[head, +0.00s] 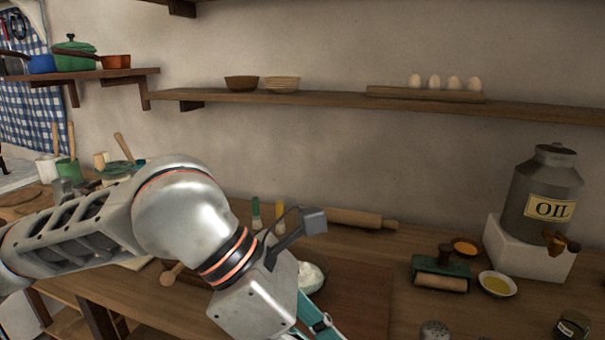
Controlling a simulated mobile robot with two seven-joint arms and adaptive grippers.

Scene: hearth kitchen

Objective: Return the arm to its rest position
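My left arm (180,215) comes in from the left and reaches over the wooden counter (400,300), bent downward at a rounded silver joint. Its gripper (318,322) points down at the bottom edge of the picture, and only its upper teal and white part shows. The fingertips are cut off, so I cannot tell whether it is open or shut, or whether it holds anything. A white bowl or mound (311,276) is partly hidden behind the gripper housing. My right arm and gripper are not in view.
An oil can (546,190) stands on a white block at right. A green-and-wood tool (442,272), a yellow-filled bowl (497,284) and an orange-filled bowl (465,247) are nearby. A rolling pin (355,219) lies at the back. A shelf (330,103) carries eggs and bowls.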

